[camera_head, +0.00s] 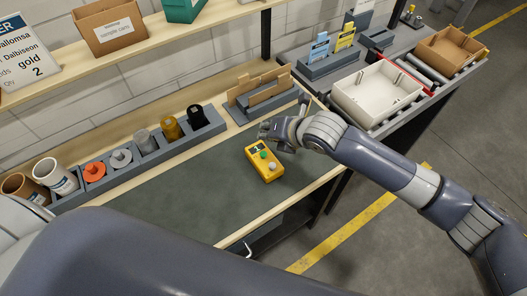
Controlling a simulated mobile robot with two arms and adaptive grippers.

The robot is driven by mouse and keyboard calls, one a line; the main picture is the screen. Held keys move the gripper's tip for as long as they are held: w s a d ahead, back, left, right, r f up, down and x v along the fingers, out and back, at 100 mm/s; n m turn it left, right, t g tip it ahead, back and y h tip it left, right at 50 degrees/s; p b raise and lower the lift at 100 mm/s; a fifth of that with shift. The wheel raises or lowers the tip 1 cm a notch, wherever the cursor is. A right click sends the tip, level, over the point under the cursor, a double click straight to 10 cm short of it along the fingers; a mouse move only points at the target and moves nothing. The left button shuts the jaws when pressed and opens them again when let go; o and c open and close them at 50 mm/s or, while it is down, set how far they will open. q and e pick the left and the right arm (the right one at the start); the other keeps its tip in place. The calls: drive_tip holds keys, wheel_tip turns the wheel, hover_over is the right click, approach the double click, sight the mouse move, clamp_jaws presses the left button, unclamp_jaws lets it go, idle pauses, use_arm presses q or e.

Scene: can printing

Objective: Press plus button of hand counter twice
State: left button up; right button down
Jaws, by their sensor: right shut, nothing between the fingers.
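The hand counter (264,163) is a small yellow box lying on the dark green mat of the workbench, right of the middle. Its top face shows a small display near the far end, a green button and a grey, round knob or button nearer to me. I cannot read any marks on the buttons. My right gripper (267,129) is shut and empty, just beyond the counter's far end, and looks apart from it. My left arm crosses the lower left of the view, and its gripper is out of sight.
A grey rack (151,158) with cups and several coloured pieces runs along the back left. A grey holder with brown cards (265,92) stands behind my right gripper. The mat left of the counter is clear.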

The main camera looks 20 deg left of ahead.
use_arm(q)
clamp_jaws()
idle(1.3)
